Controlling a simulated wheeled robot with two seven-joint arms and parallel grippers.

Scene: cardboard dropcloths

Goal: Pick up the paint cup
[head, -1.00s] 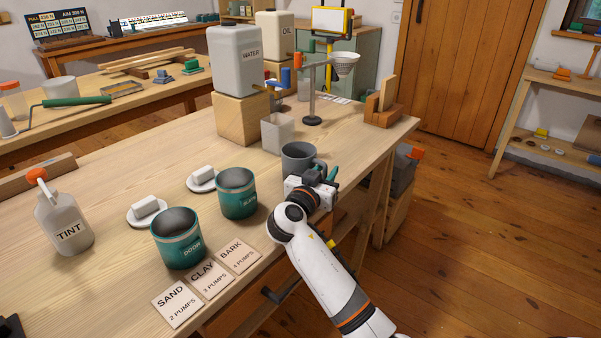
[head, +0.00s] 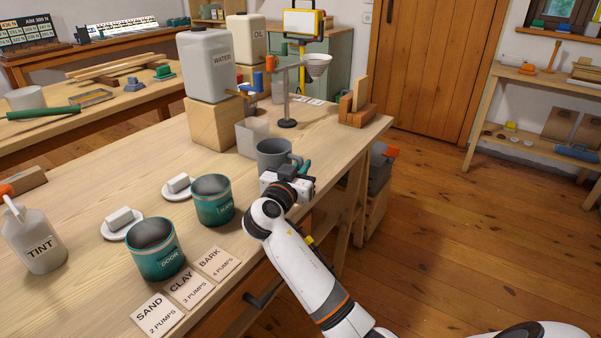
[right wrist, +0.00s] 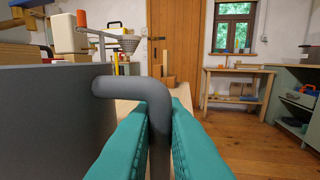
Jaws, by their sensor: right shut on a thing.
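The paint cup, a dark grey mug (head: 273,154), stands upright near the right edge of the bench; I cannot tell whether it touches the top. My right gripper (head: 302,169) is at its near right side. In the right wrist view, the teal fingers (right wrist: 160,135) are shut on the cup's handle (right wrist: 140,88), with the cup's grey wall (right wrist: 50,120) filling the left. The cup's lower part is hidden behind the gripper in the head view. My left gripper is not in view.
Two teal cans, DOOR (head: 158,250) and another (head: 212,202), stand left of the cup. A translucent container (head: 251,137) and funnel stand (head: 288,122) are behind it. A TINT bottle (head: 38,242) is at left. Label cards (head: 188,288) lie along the front edge.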

